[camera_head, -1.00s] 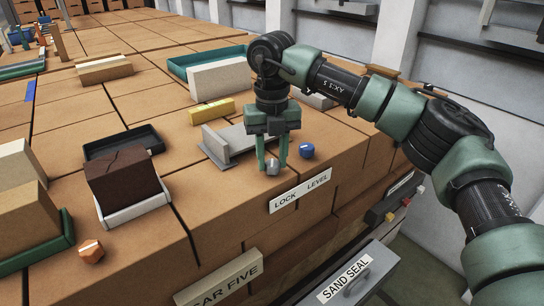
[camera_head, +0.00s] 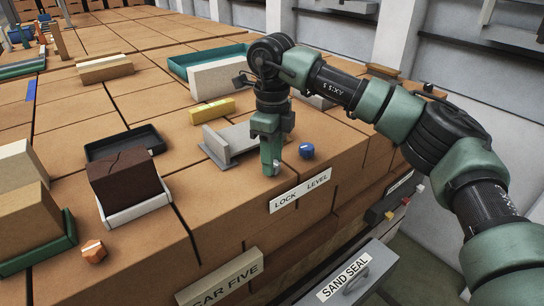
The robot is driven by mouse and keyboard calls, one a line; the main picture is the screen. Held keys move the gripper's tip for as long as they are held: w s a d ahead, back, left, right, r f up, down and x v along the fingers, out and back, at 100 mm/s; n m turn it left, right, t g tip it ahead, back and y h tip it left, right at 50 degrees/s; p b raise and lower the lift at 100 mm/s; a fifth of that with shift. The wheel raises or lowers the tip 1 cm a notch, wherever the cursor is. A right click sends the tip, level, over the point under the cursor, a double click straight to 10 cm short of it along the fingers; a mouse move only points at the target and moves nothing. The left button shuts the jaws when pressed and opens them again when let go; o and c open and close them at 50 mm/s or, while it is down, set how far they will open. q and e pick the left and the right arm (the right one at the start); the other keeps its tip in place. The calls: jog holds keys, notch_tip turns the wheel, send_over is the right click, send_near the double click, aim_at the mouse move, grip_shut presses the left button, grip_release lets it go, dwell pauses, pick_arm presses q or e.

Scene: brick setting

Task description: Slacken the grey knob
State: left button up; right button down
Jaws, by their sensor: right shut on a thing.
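My right gripper (camera_head: 271,166) points straight down at the front edge of the brick surface, above the "LOCK LEVEL" label (camera_head: 300,191). It is turned nearly side-on, so one finger covers the other. The gripper is shut on the grey knob, which the fingers hide almost wholly from this view. A blue knob (camera_head: 306,151) with a pale mark stands just right of the gripper, apart from it. My left gripper is not in view.
A grey metal bracket (camera_head: 218,150) lies close left of the gripper, with a yellow bar (camera_head: 211,111) behind. An orange knob (camera_head: 94,252) and a cracked dark brick (camera_head: 123,176) in a white holder stand at left. A "SAND SEAL" drawer (camera_head: 345,279) is below.

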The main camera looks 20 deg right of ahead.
jog(key=n, duration=0.7)
jog(key=shift+r+p, duration=0.2)
jog(key=shift+p, duration=0.1)
jog(key=n, duration=0.7)
jog(key=shift+n, duration=0.3)
jog(key=c, duration=1.2)
grip_release()
jog(key=shift+o, duration=1)
jog(key=shift+f, duration=0.1)
notch_tip(320, 180, up, 8)
jog(key=shift+f+b, duration=0.1)
jog(key=shift+b, duration=0.3)
